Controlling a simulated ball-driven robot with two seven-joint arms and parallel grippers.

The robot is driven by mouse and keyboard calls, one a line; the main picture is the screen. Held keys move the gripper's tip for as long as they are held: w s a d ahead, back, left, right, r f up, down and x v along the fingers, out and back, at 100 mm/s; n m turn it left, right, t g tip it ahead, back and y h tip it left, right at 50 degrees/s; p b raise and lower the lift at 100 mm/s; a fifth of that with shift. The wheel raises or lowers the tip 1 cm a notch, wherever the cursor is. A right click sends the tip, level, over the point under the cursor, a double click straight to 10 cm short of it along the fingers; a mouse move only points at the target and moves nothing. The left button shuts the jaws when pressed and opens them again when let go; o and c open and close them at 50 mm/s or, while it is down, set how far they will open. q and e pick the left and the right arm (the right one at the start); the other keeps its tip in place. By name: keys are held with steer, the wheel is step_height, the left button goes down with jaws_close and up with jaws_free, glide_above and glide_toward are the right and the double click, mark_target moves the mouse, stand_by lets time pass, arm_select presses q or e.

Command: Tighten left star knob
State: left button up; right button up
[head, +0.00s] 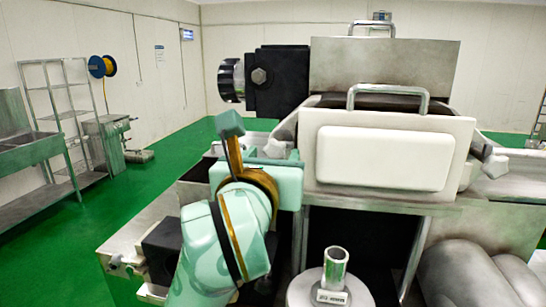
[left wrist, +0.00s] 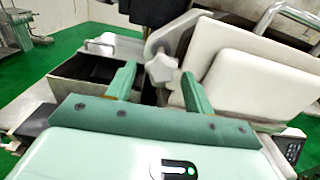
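The left star knob (head: 275,148) is a pale grey, lobed knob at the left side of the white machine panel. In the left wrist view the star knob (left wrist: 163,67) shows between my two green fingertips, with a gap on each side. My left gripper (head: 258,142) is open in front of the knob; its fingers (left wrist: 158,74) look apart and hold nothing. I cannot tell how deep the knob sits between them. My right gripper is not in view.
The white panel (head: 383,158) with a metal handle (head: 388,92) stands right of the knob, close to my right-hand finger. A second star knob (head: 494,164) is at the panel's right. An open dark box (left wrist: 90,72) lies left of the fingers. A metal cylinder (head: 335,268) stands in front.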

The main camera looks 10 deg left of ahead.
arm_select(q)
steer(key=c, duration=0.8)
steer(key=shift+d+f+n+b, duration=0.1)
steer(key=shift+n+b, duration=0.2)
steer(key=shift+n, duration=0.2)
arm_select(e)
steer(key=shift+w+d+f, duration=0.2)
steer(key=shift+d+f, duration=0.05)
arm_select(q)
steer(key=o, duration=1)
steer(key=shift+w, duration=0.1)
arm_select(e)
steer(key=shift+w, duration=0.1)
